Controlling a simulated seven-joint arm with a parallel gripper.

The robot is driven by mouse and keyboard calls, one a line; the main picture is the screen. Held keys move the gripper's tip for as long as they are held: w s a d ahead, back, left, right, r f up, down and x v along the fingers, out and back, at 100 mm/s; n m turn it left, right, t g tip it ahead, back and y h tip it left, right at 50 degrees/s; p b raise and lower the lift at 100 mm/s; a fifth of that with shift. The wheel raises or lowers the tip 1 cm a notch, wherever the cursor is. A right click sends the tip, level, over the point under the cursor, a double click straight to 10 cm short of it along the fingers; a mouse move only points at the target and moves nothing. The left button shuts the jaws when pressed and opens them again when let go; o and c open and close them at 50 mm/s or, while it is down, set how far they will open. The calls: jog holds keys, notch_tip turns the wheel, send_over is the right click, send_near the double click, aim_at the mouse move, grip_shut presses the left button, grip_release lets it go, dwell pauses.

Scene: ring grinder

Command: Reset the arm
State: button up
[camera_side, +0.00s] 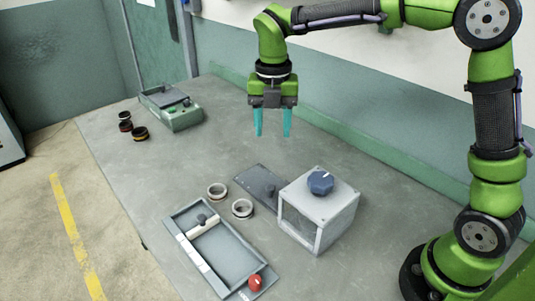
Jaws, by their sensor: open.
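My gripper (272,122) hangs above the table, pointing straight down. Its two teal fingers are apart, with nothing between them. It is over the back middle of the table, behind the grey box with the blue knob (320,183), and clear of every object. My green arm reaches in from the right side.
A grey tray (232,262) with a red ball knob (255,283) lies at the front. A green-grey device (178,117) and several dark rings (125,126) stand at the back left. The left-middle table (165,175) is clear.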

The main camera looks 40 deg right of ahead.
jog(key=s+d+r+m+t+y, duration=0.1)
jog(key=s+d+m+t, duration=0.2)
jog(key=s+m, duration=0.6)
jog(key=s+d+r+m+t+y, duration=0.1)
jog(key=s+m+t, duration=0.3)
jog(key=m, duration=1.8)
jog(key=s+d+r, duration=0.1)
jog(key=s, duration=0.4)
jog(key=shift+d, duration=0.4)
jog(key=shift+s, duration=0.1)
